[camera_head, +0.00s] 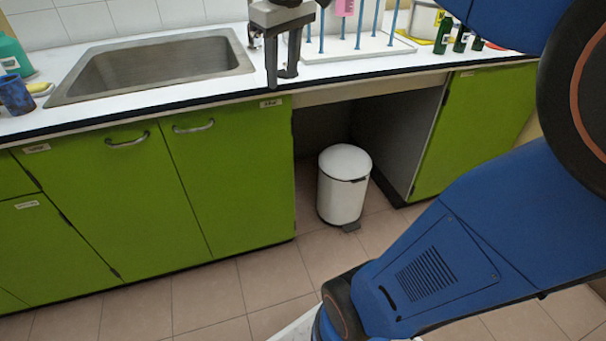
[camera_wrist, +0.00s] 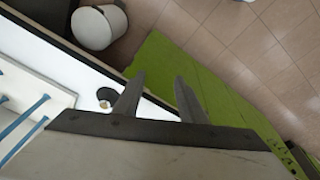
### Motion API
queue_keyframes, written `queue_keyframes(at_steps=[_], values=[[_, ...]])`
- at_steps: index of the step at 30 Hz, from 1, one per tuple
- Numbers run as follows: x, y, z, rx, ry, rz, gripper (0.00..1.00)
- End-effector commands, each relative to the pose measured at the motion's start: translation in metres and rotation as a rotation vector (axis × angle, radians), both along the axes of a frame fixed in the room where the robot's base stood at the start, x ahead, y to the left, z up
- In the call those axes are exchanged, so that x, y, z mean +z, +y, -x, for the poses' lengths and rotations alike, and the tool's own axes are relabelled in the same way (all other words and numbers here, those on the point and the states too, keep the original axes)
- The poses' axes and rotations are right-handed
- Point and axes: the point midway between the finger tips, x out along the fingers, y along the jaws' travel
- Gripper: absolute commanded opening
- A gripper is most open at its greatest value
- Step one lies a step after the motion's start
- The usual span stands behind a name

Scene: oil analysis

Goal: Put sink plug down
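A small dark round piece, which looks like the sink plug (camera_wrist: 106,93), lies on the white counter beside the left finger in the wrist view, with a small pale spot next to it. In the head view, a small dark item (camera_head: 253,40) on the counter between the sink and the rack may be the same piece, partly hidden by my gripper. My gripper (camera_head: 281,78) points down at the counter's front edge. In the wrist view my gripper (camera_wrist: 159,76) has its fingers apart with nothing between them.
The metal sink (camera_head: 150,68) is left of my gripper. A white rack (camera_head: 350,46) with blue pegs stands close on the right, with green bottles (camera_head: 443,36) beyond. Green cabinets (camera_head: 235,180) and a white bin (camera_head: 343,185) are below. A blue cup (camera_head: 15,95) stands far left.

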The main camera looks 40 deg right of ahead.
Motion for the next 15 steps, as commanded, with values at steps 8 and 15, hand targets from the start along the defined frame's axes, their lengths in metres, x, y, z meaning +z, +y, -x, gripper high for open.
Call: queue_keyframes(at_steps=[8, 15], values=[[-0.077, 0.035, 0.079, -0.074, -0.103, -0.025, 0.37], [-0.150, 0.053, 0.136, -0.134, -0.182, -0.060, 0.37]])
